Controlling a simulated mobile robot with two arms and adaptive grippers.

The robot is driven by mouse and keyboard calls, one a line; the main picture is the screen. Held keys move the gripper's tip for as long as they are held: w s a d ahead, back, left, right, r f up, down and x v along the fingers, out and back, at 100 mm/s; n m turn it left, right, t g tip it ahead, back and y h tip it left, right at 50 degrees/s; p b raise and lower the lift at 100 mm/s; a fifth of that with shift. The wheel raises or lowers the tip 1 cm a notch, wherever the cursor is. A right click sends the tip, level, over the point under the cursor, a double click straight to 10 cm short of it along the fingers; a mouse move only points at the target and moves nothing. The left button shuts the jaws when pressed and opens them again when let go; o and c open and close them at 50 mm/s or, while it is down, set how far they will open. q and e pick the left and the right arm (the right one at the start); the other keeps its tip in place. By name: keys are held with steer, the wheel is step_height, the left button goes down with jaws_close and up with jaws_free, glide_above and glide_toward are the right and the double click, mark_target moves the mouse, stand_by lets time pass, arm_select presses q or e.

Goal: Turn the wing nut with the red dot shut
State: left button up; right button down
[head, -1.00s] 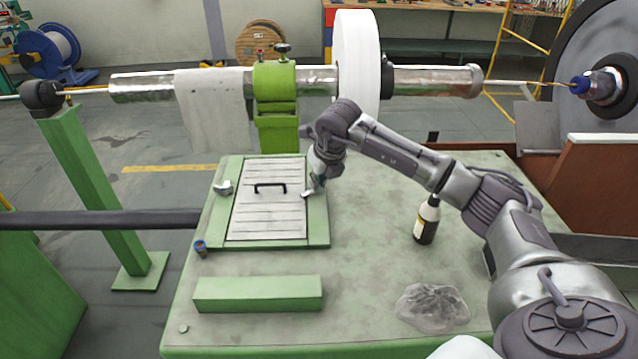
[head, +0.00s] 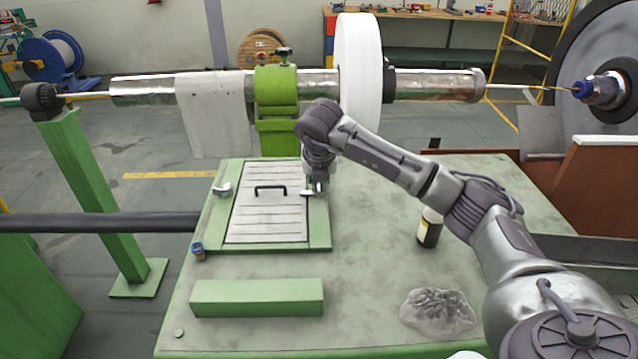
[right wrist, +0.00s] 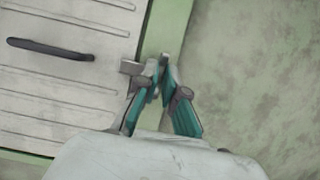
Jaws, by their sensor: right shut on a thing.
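A slatted grey cover panel (head: 265,222) with a black handle (head: 270,188) lies in a green frame on the table. A metal wing nut (head: 222,190) sits at the frame's left side. A second wing nut (head: 308,194) is at its right side; part of it shows in the right wrist view (right wrist: 131,67). I see no red dot on either. My right gripper (head: 318,188) points down at the right-hand nut. In the right wrist view its teal fingers (right wrist: 161,75) are closed on this nut, hiding much of it. My left gripper is out of view.
A dark bottle (head: 430,227) and a crumpled clear bag (head: 438,310) are on the right of the table (head: 370,260). A green block (head: 257,297) and a small blue-topped cup (head: 198,251) are in front. A horizontal shaft with a white disc (head: 360,65) spans behind.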

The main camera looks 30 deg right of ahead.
steer(key=c, duration=1.3)
jaws_free()
steer(key=v, duration=1.2)
